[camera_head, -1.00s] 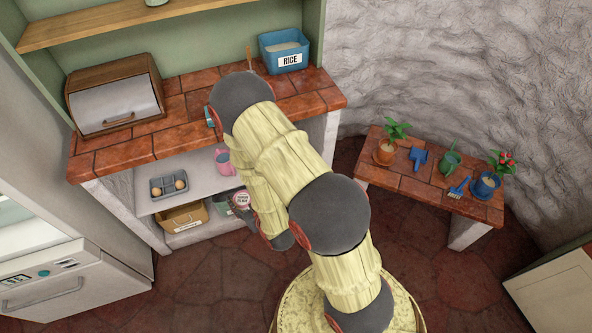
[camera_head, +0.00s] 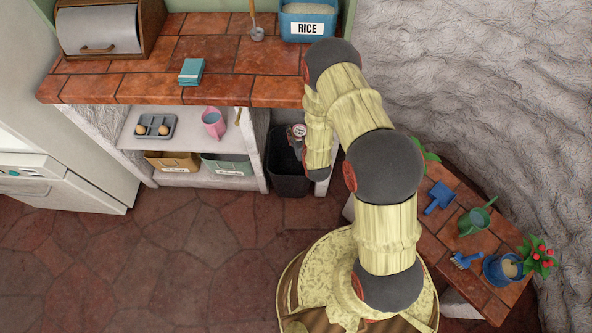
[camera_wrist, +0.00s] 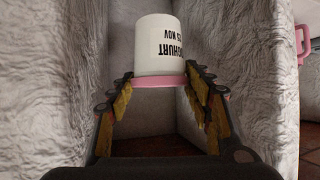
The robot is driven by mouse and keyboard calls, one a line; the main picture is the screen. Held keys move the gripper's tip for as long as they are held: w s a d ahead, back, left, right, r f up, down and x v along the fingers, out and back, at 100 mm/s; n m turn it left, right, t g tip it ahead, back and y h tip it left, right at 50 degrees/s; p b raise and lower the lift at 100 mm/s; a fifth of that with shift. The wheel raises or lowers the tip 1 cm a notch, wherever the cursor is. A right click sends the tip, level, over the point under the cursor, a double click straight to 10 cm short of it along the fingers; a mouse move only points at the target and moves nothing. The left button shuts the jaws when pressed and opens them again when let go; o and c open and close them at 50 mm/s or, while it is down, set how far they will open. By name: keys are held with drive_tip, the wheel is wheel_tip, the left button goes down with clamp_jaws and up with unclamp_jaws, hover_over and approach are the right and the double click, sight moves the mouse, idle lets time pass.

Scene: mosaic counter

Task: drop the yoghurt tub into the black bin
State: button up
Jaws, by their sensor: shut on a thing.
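The yoghurt tub (camera_wrist: 160,45) is white with black print and a pink rim. It fills the space between the two fingers in the wrist view, printed upside down there. My gripper (camera_wrist: 160,76) is shut on it. In the head view the tub (camera_head: 299,130) shows small at the end of my arm, partly hidden by my gripper (camera_head: 297,138). The black bin (camera_head: 288,185) stands on the floor right of the shelves, under the counter. The tub overlaps the bin's upper right part in the head view; its height above it is hard to tell.
The brick counter (camera_head: 130,88) overhangs the bin's back. Left of the bin, shelves hold a pink mug (camera_head: 213,123), an egg tray (camera_head: 157,126) and two crates. Rough white walls flank the tub in the wrist view. A garden bench (camera_head: 440,215) stands right; floor at left is clear.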

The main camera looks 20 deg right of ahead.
drive_tip(key=w+f+b, duration=0.4)
drive_tip(key=f+b, duration=0.1)
drive_tip(key=f, duration=0.5)
drive_tip(key=w+f+b, duration=0.4)
drive_tip(key=f, duration=0.6)
drive_tip(key=shift+f+b, duration=0.35)
drive_tip(key=shift+f, duration=0.05)
drive_tip(key=shift+a, duration=0.1)
drive_tip(key=o, duration=1.4)
drive_tip(key=shift+s, duration=0.2)
drive_tip(key=v, duration=1.1)
drive_tip(key=shift+s+a+r, duration=0.15)
drive_tip(key=shift+s+r, duration=0.05)
drive_tip(key=shift+s, duration=0.1)
